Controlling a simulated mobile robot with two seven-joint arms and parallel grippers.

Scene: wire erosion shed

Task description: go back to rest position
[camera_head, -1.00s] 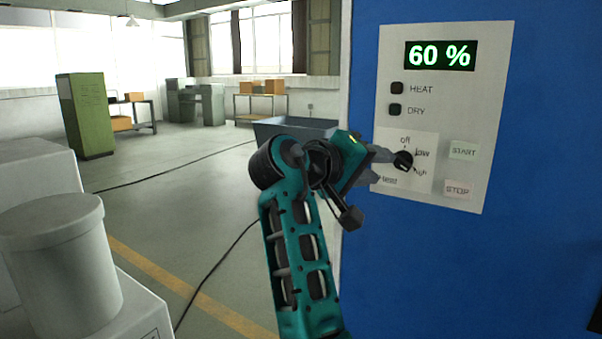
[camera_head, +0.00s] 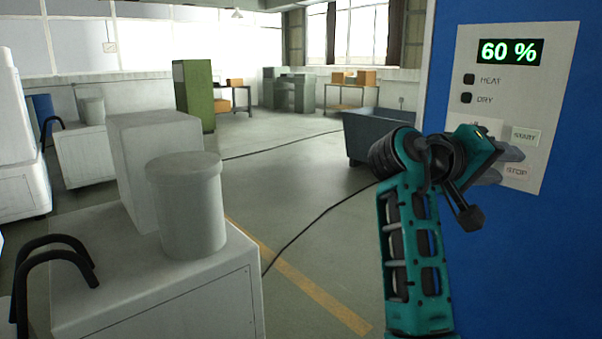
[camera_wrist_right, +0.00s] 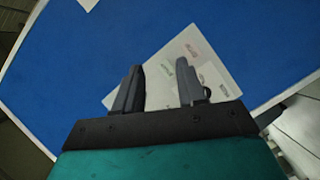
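My right gripper (camera_head: 512,163) is in front of the control panel (camera_head: 560,60) on the blue cabinet (camera_head: 480,255). In the right wrist view my right gripper (camera_wrist_right: 159,85) has its two fingers apart, with nothing between them but the panel (camera_wrist_right: 222,70) beyond. The green display (camera_head: 510,52) reads 60 %. The START button (camera_head: 526,136) is visible, and the STOP button (camera_head: 516,171) is close beside the fingers. The dial is mostly hidden behind the gripper in the head view. My left gripper is not in view.
A white cart (camera_head: 160,300) with black handles (camera_head: 55,250) stands at the left, bearing a grey bucket (camera_head: 187,205) and a pale box (camera_head: 150,150). A dark bin (camera_head: 370,135) is behind my right arm. A cable crosses the open floor (camera_head: 280,190).

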